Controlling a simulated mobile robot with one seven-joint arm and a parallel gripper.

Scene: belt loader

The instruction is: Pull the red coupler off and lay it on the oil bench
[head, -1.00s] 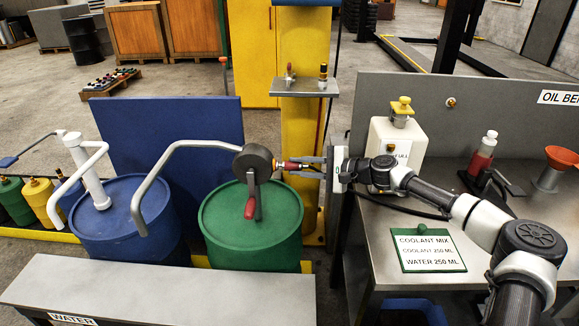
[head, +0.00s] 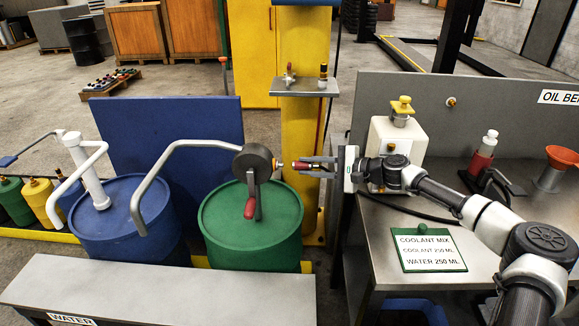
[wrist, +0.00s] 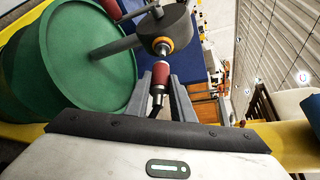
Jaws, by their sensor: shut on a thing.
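My gripper (head: 318,166) is shut on the red coupler (head: 300,166) and holds it level beside the dark round pump head (head: 253,162) on the green drum. In the wrist view the red coupler (wrist: 160,74) stands out between the two grey fingers. A small gap shows between its tip and the brass fitting (wrist: 162,46) on the pump head, so the two look apart. The oil bench (head: 385,262) has a grey metal top and lies to the right, under my arm. A dark hose (head: 400,208) trails from behind my gripper across the bench.
The front left of the bench top is mostly clear. A yellow post (head: 300,130) rises behind my gripper.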

